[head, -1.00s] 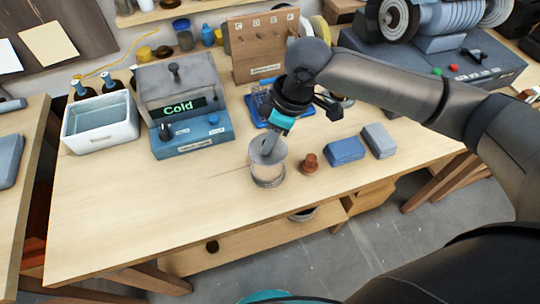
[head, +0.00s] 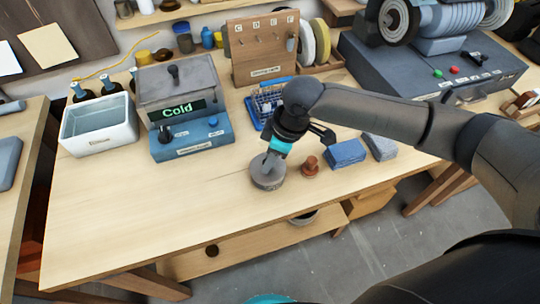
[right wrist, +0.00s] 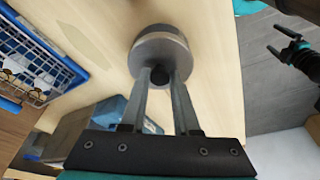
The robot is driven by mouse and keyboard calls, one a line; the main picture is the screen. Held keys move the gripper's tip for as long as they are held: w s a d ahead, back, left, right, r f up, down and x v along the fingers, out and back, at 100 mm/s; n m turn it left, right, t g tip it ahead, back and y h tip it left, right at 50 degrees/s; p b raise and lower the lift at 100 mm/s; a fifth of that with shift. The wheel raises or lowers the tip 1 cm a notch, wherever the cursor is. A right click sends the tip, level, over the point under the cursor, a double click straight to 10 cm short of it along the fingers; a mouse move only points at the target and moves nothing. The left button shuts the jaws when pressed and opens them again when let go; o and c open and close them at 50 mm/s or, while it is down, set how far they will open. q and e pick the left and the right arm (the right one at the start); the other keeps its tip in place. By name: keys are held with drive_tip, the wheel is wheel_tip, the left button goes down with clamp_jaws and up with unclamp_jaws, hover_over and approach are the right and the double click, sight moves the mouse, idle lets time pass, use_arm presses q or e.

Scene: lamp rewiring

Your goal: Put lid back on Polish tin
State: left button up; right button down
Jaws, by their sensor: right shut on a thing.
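The polish tin (head: 267,183) stands upright on the bench near its front edge. Its round grey lid (head: 259,168) lies over its top and looks level, with no clear gap showing; whether it is fully seated I cannot tell. My right gripper (head: 270,160) is above the tin, shut on the lid's dark knob. In the right wrist view, the two fingers (right wrist: 161,78) are on either side of the knob (right wrist: 157,73), and the lid (right wrist: 153,50) covers the tin's opening.
A brown knobbed object (head: 310,166), a blue cloth-like block (head: 345,153) and a grey-blue block (head: 380,147) lie right of the tin. A blue wire rack (head: 262,108) stands behind. The "Cold" unit (head: 192,142) is back left. Bench left of the tin is clear.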

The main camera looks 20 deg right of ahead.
sight(283, 170)
drive_tip(key=shift+f, duration=0.15)
drive_tip(key=c, duration=0.6)
unclamp_jaws()
drive_tip(key=shift+c, duration=0.2)
drive_tip(key=shift+r, duration=0.25)
drive_tip(key=p+v, duration=0.1)
drive_tip(key=v, duration=1.1)
drive_tip(key=shift+r+p, duration=0.25)
drive_tip(key=shift+p, duration=0.1)
drive_tip(key=shift+a, duration=0.15)
